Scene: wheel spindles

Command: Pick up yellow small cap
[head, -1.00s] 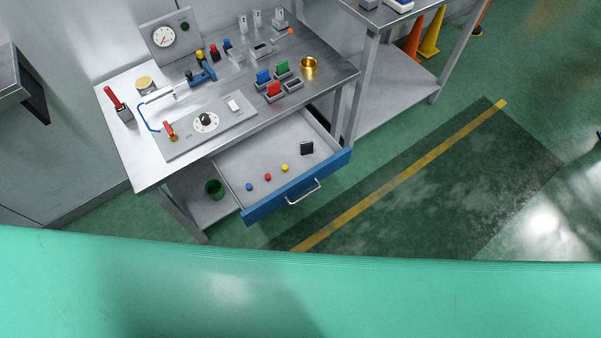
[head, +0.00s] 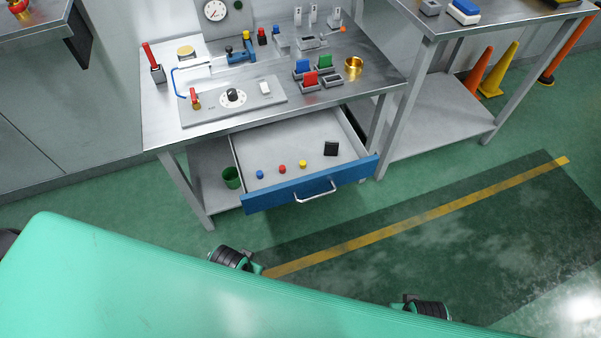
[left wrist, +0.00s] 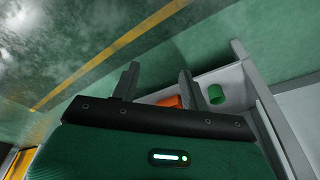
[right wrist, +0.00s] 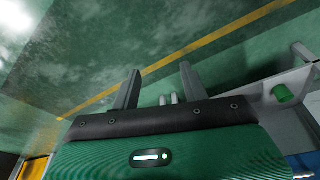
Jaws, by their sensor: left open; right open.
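The small yellow cap (head: 303,164) stands in the open drawer (head: 318,188) in the head view. It is the rightmost of a row with a red cap (head: 282,169) and a blue cap (head: 260,174). My left gripper (left wrist: 158,84) is open and empty in the left wrist view. My right gripper (right wrist: 159,84) is open and empty in the right wrist view. Neither gripper's fingers show in the head view, and no cap is clear in either wrist view. Both grippers are apart from the yellow cap.
A black block (head: 331,148) lies in the drawer right of the caps. The workbench (head: 205,113) above carries a panel, blocks and a brass cup (head: 353,65). A green cup (head: 231,177) stands on the lower shelf. Cones stand at right. The floor before the drawer is open.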

